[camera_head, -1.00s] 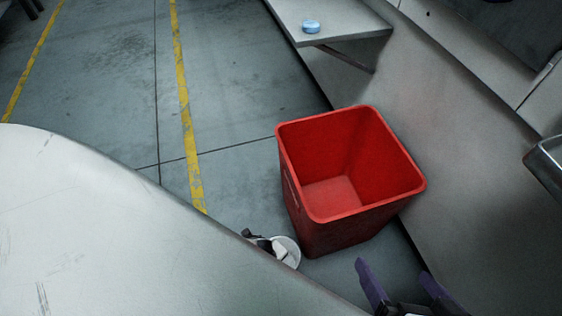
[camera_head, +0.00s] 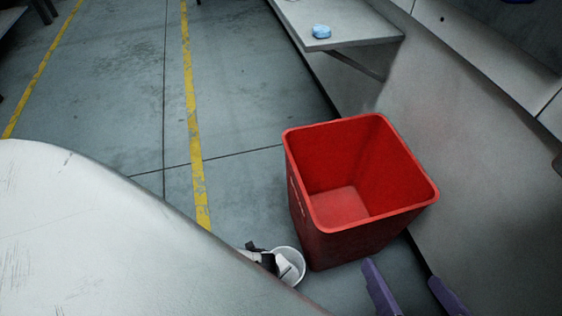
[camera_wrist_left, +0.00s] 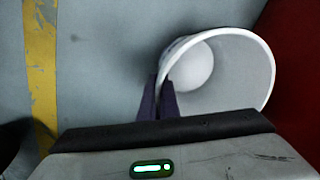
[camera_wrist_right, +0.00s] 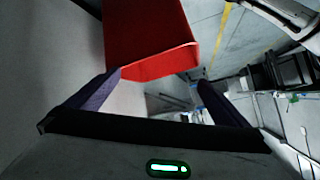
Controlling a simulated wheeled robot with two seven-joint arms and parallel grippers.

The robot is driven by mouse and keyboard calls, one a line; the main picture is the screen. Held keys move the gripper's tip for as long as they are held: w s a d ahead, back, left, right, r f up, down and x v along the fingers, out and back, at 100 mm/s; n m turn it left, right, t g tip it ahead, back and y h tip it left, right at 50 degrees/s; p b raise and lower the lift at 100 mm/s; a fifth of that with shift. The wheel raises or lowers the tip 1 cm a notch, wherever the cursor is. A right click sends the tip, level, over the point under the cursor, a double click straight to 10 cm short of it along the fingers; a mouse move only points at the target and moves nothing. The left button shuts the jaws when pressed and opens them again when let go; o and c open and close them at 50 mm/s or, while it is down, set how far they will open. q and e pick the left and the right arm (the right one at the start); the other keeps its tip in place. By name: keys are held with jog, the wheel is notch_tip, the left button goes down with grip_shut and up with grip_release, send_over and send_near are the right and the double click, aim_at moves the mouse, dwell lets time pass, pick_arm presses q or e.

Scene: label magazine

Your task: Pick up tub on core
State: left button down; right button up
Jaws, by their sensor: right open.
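A white tub (camera_head: 291,262) shows beside the rounded light surface at lower left in the head view, partly hidden by it. In the left wrist view the tub (camera_wrist_left: 235,85) is large, with its open mouth facing the camera and a pale round shape inside. My left gripper (camera_wrist_left: 157,82) has its purple fingers close together on the tub's rim, with the wall between them. In the head view the left gripper (camera_head: 264,262) is small and dark at the tub's left. My right gripper (camera_head: 402,273) is open and empty at the bottom right. I cannot make out a core.
A red bin (camera_head: 352,190), empty, stands on the floor right of the tub. A shelf (camera_head: 345,30) holds a small blue item (camera_head: 321,32). The floor left of the bin, with yellow lines (camera_head: 192,110), is clear.

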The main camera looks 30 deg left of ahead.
pick_arm(q)
jog(key=shift+s+a+r+p, duration=0.15)
jog(key=shift+s+r+p, duration=0.05)
jog(key=shift+r+p, duration=0.3)
notch_tip(320, 180, up, 6)
jog(key=p, duration=0.5)
jog(key=shift+r, duration=0.25)
jog(key=s+a+p, duration=0.3)
jog(key=s+a, duration=0.9)
jog(key=s, duration=0.3)
jog(key=shift+a+f, duration=0.25)
jog(key=shift+a, duration=0.1)
pick_arm(e)
jog(key=s+d+f+g+h, duration=0.1)
jog(key=d+f+h, duration=0.2)
jog(key=d, duration=0.2)
jog(key=shift+s+f, duration=0.15)
jog(key=shift+f, duration=0.1)
pick_arm(q)
jog(key=shift+w, duration=0.1)
